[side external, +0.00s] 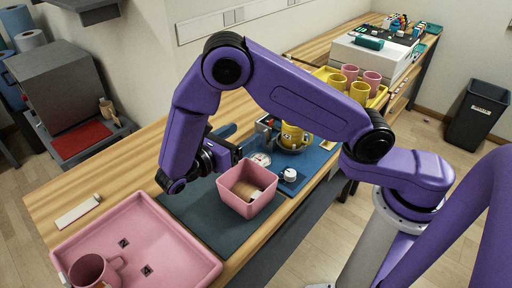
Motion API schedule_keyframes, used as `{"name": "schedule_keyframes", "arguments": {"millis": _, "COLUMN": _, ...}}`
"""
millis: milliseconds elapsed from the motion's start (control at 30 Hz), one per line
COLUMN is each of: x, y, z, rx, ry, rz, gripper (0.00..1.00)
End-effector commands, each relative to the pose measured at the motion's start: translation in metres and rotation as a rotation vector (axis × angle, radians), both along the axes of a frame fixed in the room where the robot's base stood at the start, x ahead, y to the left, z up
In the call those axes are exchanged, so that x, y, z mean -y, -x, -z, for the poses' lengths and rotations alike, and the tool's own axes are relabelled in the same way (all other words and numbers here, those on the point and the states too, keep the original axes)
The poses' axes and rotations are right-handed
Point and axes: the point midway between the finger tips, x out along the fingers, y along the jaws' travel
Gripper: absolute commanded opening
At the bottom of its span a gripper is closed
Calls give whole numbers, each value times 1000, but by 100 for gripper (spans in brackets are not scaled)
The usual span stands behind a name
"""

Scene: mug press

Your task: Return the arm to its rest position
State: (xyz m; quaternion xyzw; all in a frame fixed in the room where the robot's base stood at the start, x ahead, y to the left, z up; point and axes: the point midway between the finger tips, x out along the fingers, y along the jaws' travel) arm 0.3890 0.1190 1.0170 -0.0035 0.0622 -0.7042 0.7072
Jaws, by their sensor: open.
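My purple arm reaches over the workbench, and my gripper (234,142) is above the dark mat, behind the pink bin. It is open, and I see nothing between its fingers, though the view of them is small. A yellow mug (293,137) stands at the small press station, right of my gripper and apart from it. A pink mug (91,271) is on the pink tray (160,238) at the front left. The pink bin (238,203) holds a light and brown item that I cannot make out.
A yellow tray (377,101) with several pink and yellow mugs is at the back right, beside a white box (371,57). A white-capped jar (290,175) and a round dial (261,159) sit near the bin. A grey machine (65,85) stands left. Bare wood lies left of the mat.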

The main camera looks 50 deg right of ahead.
Motion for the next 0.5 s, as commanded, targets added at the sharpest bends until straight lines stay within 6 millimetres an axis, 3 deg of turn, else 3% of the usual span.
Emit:
{"name": "schedule_keyframes", "arguments": {"millis": 267, "x": 23, "y": 30, "z": -20, "rx": 127, "ry": -327, "rz": 57, "gripper": 74}}
{"name": "schedule_keyframes", "arguments": {"millis": 500, "x": 40, "y": 70, "z": -30, "rx": 229, "ry": -625, "rz": 126, "gripper": 74}}
